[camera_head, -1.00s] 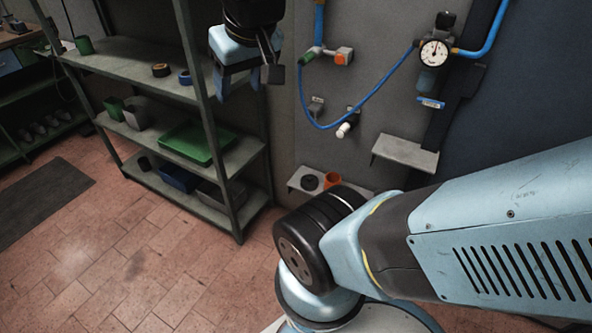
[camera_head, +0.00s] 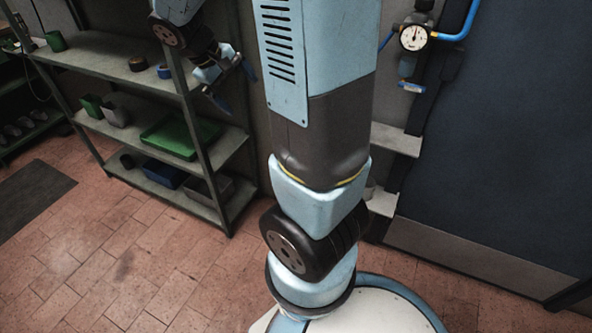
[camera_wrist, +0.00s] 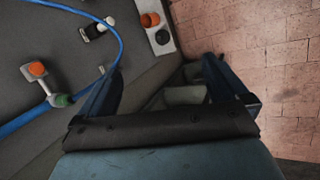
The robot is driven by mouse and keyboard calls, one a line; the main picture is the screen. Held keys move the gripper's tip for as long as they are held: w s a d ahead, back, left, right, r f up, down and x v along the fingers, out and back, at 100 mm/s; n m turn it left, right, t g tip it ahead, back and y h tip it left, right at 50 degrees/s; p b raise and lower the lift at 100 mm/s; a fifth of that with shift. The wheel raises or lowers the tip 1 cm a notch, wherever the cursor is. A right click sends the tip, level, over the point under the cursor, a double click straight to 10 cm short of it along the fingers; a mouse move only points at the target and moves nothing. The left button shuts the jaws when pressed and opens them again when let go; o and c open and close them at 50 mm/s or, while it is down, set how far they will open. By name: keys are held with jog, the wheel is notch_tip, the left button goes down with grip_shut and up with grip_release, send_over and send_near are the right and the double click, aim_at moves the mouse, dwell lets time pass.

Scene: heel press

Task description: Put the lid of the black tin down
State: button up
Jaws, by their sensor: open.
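My gripper (camera_head: 232,86) is open beside the right end of the shelf rack in the head view. In the wrist view my gripper (camera_wrist: 162,84) has its two fingers spread, with nothing seen held between them. A small black round thing (camera_wrist: 162,37) sits on a pale ledge near the top of the wrist view, beyond the fingertips and apart from them. I cannot tell whether it is the black tin or its lid. In the head view my arm hides most of that ledge, and no black tin can be made out for sure.
An orange cup (camera_wrist: 149,20) stands beside the black round thing. A blue hose (camera_wrist: 119,44) and an orange-handled valve (camera_wrist: 37,69) are on the wall at the left. The rack (camera_head: 135,73) holds a green tray (camera_head: 181,137). The tiled floor before it is clear.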

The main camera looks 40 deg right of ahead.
jog(key=w+d+f+n+h, duration=0.3)
jog(key=w+d+f, duration=0.1)
jog(key=f, duration=0.5)
jog(key=w+d+f+n+g+h, duration=0.1)
jog(key=w+d+f+n+h, duration=0.15)
jog(key=f, duration=0.55)
jog(key=w+d+f+n+h, duration=0.2)
jog(key=w+d+f+h, duration=0.15)
jog(key=f, duration=0.55)
jog(key=s+d+f+n+t, duration=0.1)
jog(key=d+f+n+t, duration=0.2)
jog(key=f, duration=0.7)
jog(key=s+d+f+n+t, duration=0.1)
jog(key=f+n+t, duration=0.1)
jog(key=f+n, duration=0.55)
jog(key=s+d+f+n+t, duration=0.2)
jog(key=f+t, duration=0.1)
jog(key=f, duration=0.8)
jog(key=shift+n, duration=0.3)
jog(key=shift+x, duration=7.2)
jog(key=c, duration=0.8)
jog(key=shift+o, duration=0.2)
jog(key=shift+r, duration=5.05)
